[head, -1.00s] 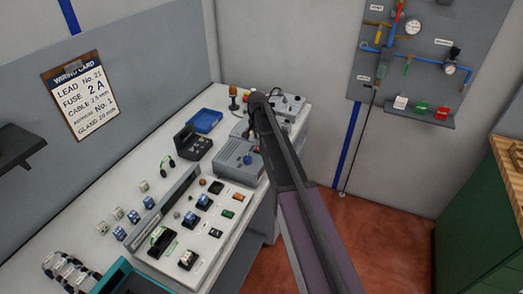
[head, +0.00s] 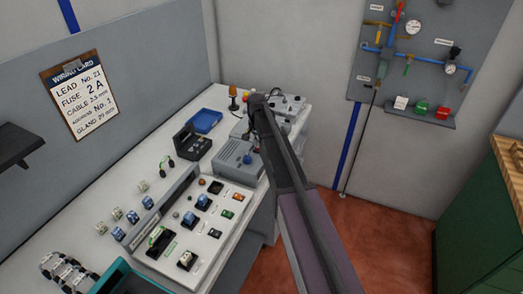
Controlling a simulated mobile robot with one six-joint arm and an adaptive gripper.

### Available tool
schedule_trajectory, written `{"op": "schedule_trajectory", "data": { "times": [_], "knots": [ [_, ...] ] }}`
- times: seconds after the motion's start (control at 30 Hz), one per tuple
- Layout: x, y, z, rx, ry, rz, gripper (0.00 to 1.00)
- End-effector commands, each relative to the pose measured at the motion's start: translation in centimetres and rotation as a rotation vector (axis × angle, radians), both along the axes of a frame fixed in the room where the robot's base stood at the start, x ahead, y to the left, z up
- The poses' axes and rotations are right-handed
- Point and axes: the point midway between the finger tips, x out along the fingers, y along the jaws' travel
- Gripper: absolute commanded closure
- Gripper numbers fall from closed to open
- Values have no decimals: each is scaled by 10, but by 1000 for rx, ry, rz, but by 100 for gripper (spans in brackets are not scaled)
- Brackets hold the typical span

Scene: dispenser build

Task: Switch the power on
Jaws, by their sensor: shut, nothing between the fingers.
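My arm reaches from the bottom right over the right part of the bench, and its dark elbow covers part of the equipment there. I cannot make out my gripper; it is hidden behind the arm. A grey box (head: 232,154) with a blue and red part on its right stands just left of the arm. A lighter grey unit (head: 289,104) with dark knobs stands behind the arm at the bench's far end. An amber beacon (head: 234,103) stands left of it. I cannot tell which part is the power switch, or its position.
A sloped panel (head: 196,226) with several coloured modules lies at the front of the bench. A black device (head: 192,143), a blue tray (head: 205,121) and loose small parts (head: 117,214) are behind or left of it. A wiring card (head: 80,102) hangs on the wall. A piped board (head: 414,65) is at right.

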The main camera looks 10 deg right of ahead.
Motion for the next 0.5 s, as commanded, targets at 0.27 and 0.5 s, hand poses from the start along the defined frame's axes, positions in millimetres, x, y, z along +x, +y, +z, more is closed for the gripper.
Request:
{"op": "schedule_trajectory", "data": {
  "times": [0.27, 0.5],
  "knots": [
    [0, 0, -4, 0, 0, 0, 100],
    [0, 0, -6, 0, 0, 0, 100]
  ]
}}
